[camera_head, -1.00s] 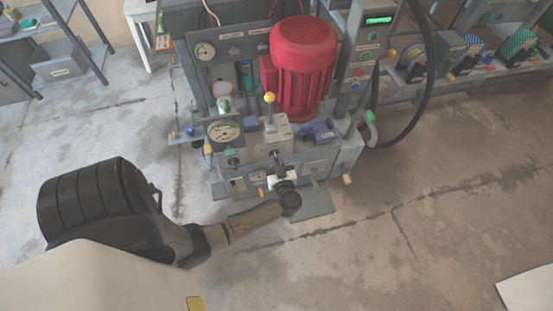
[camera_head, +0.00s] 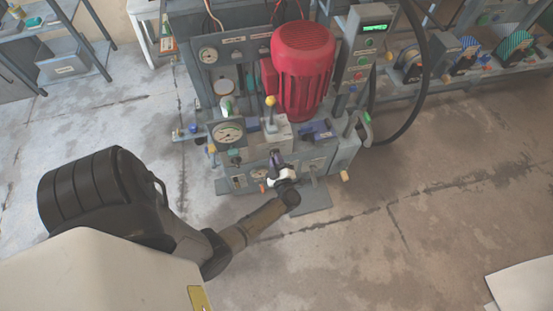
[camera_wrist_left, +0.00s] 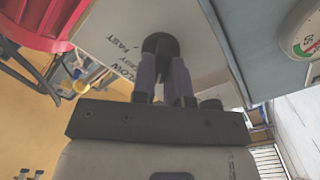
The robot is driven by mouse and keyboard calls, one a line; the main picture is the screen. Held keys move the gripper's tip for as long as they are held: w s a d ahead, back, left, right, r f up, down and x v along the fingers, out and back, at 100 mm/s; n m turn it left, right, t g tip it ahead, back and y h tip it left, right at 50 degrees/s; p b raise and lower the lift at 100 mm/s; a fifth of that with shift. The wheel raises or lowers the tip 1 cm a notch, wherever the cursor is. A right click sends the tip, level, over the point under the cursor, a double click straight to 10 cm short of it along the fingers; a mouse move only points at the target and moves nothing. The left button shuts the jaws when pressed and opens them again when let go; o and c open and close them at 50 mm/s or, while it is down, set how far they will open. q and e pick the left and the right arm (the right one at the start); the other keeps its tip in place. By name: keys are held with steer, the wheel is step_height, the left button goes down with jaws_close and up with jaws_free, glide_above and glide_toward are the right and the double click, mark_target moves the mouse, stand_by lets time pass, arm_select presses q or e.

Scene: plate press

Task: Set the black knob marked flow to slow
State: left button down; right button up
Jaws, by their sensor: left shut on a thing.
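The black knob (camera_wrist_left: 160,43) shows in the left wrist view as a round dark knob on a pale panel. Printed words, including FAST and what looks like SLOW, stand on the panel to its left; I cannot read a pointer on the knob. My left gripper (camera_wrist_left: 163,66) is shut on the knob, with its two purplish fingers on either side of it. In the head view my left gripper (camera_head: 275,160) reaches the front of the grey machine, and its fingers and wrist hide the knob. My right gripper is not in view.
A red motor (camera_head: 303,70) stands on the machine behind my gripper. A round gauge (camera_head: 228,132) and a yellow-tipped lever (camera_head: 270,101) are close by. A grey post with a green display (camera_head: 376,27) rises to the right. The floor in front is open.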

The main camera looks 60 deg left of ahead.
arm_select(q)
steer(key=shift+n, duration=0.5)
steer(key=c, duration=1.1)
jaws_free()
steer(key=shift+c, duration=0.2)
steer(key=shift+d, duration=0.1)
